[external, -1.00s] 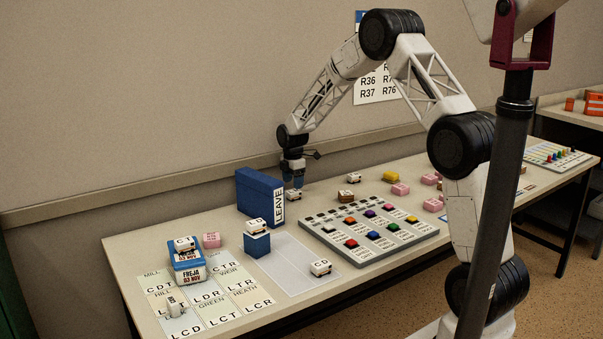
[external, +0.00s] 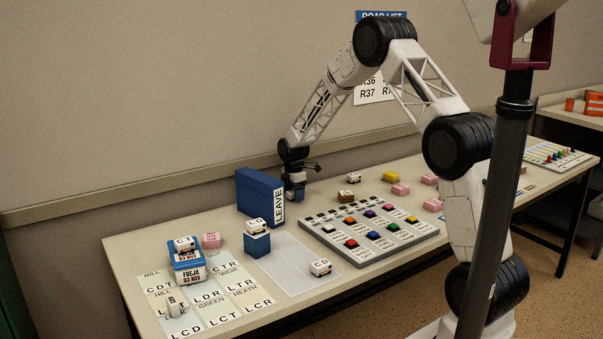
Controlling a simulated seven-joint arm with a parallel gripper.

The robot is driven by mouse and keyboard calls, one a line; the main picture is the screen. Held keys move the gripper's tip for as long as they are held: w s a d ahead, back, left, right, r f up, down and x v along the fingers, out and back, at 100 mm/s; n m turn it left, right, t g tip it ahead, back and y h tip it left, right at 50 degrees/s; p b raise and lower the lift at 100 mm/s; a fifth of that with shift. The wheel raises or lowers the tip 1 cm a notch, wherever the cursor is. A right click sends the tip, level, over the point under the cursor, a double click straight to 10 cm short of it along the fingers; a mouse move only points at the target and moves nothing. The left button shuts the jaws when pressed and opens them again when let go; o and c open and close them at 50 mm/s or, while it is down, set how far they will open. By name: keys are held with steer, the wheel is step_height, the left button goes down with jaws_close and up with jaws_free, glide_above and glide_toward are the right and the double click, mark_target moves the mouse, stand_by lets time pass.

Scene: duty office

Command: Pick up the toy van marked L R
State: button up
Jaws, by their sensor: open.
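My gripper (external: 294,194) is open and low at the far side of the table, just right of the blue LEAVE box. It is over the spot of a small white toy van, which the gripper now almost wholly hides. That van's marking cannot be read. Other white toy vans stand on the blue block (external: 257,225), on the blue FREJA box (external: 184,243), on the lettered sheet (external: 175,304) and on the pale mat (external: 320,267). The mat's van reads C D. I cannot make out L R on any van.
The blue LEAVE box (external: 257,195) stands upright close to the left of my gripper. Pink toys (external: 400,190) and a yellow one (external: 391,176) stand farther right.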

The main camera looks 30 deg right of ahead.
steer(key=c, duration=1)
steer(key=shift+r, duration=0.1)
steer(key=shift+r, duration=0.75)
step_height(320, 180, up, 2)
steer(key=shift+r, duration=0.1)
steer(key=s, duration=1)
steer(key=s+r, duration=0.1)
steer(key=s, duration=0.5)
steer(key=shift+a, duration=0.2)
